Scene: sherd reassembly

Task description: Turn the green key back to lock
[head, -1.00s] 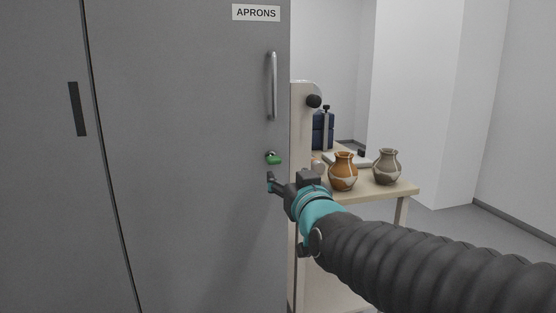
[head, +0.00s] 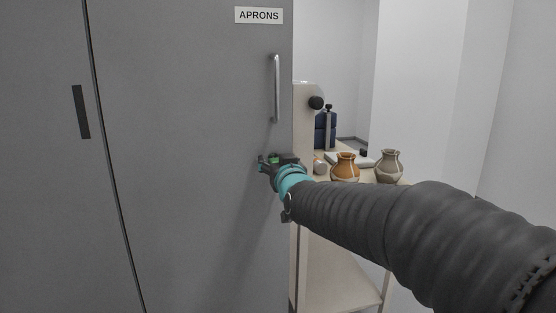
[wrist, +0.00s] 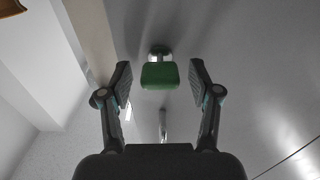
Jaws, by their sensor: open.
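The green key (wrist: 160,75) sits in a round metal lock on the grey cabinet door (head: 190,110), which is labelled APRONS. In the wrist view the key's head lies between my two open fingers, with a gap on each side and no contact that I can see. My gripper (wrist: 161,85) also shows in the head view (head: 264,163), close to the door at lock height. There it hides most of the key, leaving a small green patch (head: 273,159).
A metal bar handle (head: 276,88) is on the door above the lock. To the right, a table carries an orange-brown jar (head: 345,168) and a grey-brown jar (head: 389,165). My arm passes in front of the table.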

